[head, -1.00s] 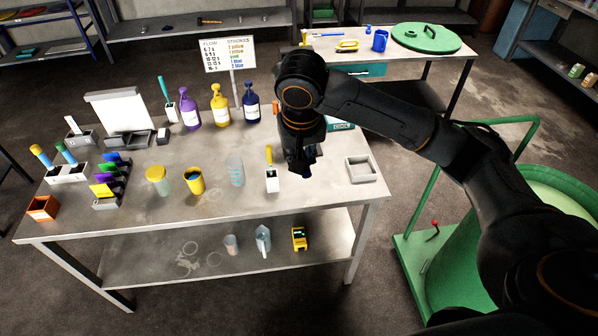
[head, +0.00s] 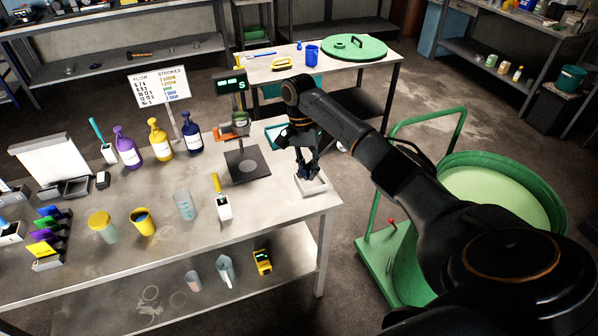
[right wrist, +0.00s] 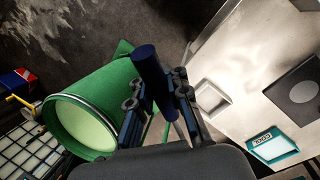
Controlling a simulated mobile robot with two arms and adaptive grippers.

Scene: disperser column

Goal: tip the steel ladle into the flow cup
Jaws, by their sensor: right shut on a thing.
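My right gripper (head: 306,170) is over the small grey tray (head: 313,187) at the table's right end. In the right wrist view its fingers (right wrist: 160,92) are shut on a dark blue cylinder (right wrist: 148,68), perhaps the ladle's handle. I cannot make out a steel bowl, so I cannot confirm that it is the ladle. A small green cup (head: 240,118), perhaps the flow cup, sits on a stand left of the gripper, above a black plate (head: 238,168) with a grey disc (head: 248,165). My left gripper is not in view.
Purple (head: 127,151), yellow (head: 160,142) and navy (head: 192,138) bottles stand at the back left. A beaker (head: 184,204) and a white holder (head: 224,207) stand nearer the front. A green drum (head: 486,168) is right of the table, below my arm.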

